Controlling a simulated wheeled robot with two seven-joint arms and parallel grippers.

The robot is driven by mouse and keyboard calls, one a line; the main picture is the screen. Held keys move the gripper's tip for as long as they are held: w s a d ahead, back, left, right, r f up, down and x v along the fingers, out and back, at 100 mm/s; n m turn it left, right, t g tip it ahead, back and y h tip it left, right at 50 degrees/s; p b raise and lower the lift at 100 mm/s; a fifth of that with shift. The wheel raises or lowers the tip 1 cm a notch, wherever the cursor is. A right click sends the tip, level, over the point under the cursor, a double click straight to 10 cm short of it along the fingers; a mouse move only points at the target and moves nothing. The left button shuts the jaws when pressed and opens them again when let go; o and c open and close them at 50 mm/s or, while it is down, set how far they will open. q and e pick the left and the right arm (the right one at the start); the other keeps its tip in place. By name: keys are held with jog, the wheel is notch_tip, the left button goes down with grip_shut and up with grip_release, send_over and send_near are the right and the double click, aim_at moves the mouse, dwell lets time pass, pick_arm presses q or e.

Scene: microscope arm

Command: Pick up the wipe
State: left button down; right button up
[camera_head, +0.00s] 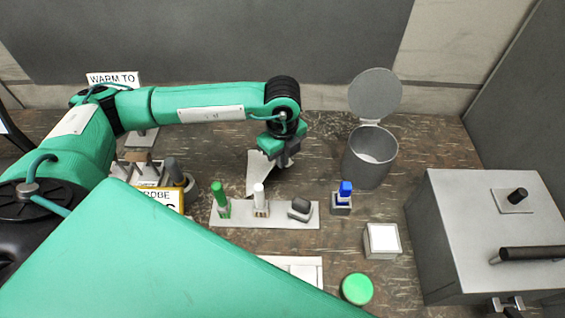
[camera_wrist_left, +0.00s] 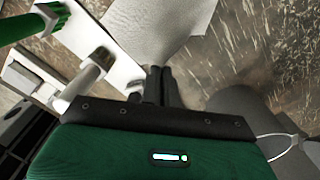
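The wipe (camera_head: 259,173) is a pale grey sheet below my left gripper (camera_head: 282,160), left of the grey bin. In the left wrist view the wipe (camera_wrist_left: 160,28) narrows and bunches at the fingertips of my left gripper (camera_wrist_left: 161,72). The two dark fingers are close together and pinch the sheet's edge. The wipe seems to hang from them; whether its lower edge touches the table cannot be told. My right gripper is not in view.
A tray (camera_head: 280,218) with a green tube, a white tube and a dark block is just in front. A lidded bin (camera_head: 368,160) stands open to the right. A blue-topped item (camera_head: 345,190), a white box (camera_head: 382,241) and a large grey case (camera_head: 490,235) stand further right.

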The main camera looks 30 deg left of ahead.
pick_arm(q)
jog(key=shift+r+p, duration=0.35)
jog(key=shift+r, duration=1)
notch_tip(320, 180, up, 9)
jog(key=p, duration=0.4)
